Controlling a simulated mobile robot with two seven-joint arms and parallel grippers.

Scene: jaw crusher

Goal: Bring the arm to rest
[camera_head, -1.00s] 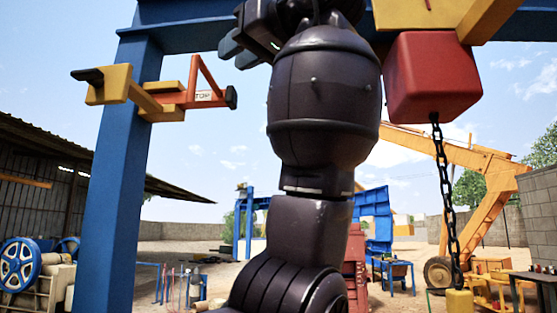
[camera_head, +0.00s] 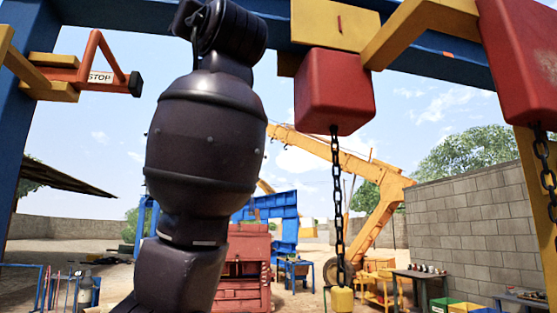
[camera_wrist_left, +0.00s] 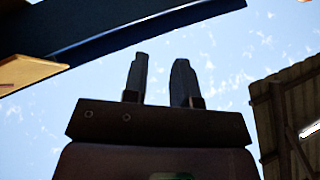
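One of my dark arms (camera_head: 205,140) rises through the left-centre of the head view, up to the blue overhead beam (camera_head: 430,60) in the picture. Its hand is mostly hidden behind the upper arm links and the top edge. In the left wrist view my left gripper (camera_wrist_left: 160,82) points up at open sky. Its two dark fingers stand apart with a clear gap and nothing between them. My right gripper is in neither view.
An orange stop lever (camera_head: 100,75) is at upper left. Red blocks (camera_head: 335,92) with hanging chains (camera_head: 338,200) are at right. A red machine (camera_head: 245,270), tables (camera_head: 425,276) and a grey wall (camera_head: 465,205) stand beyond. The wrist view shows a shed roof (camera_wrist_left: 285,110) at right.

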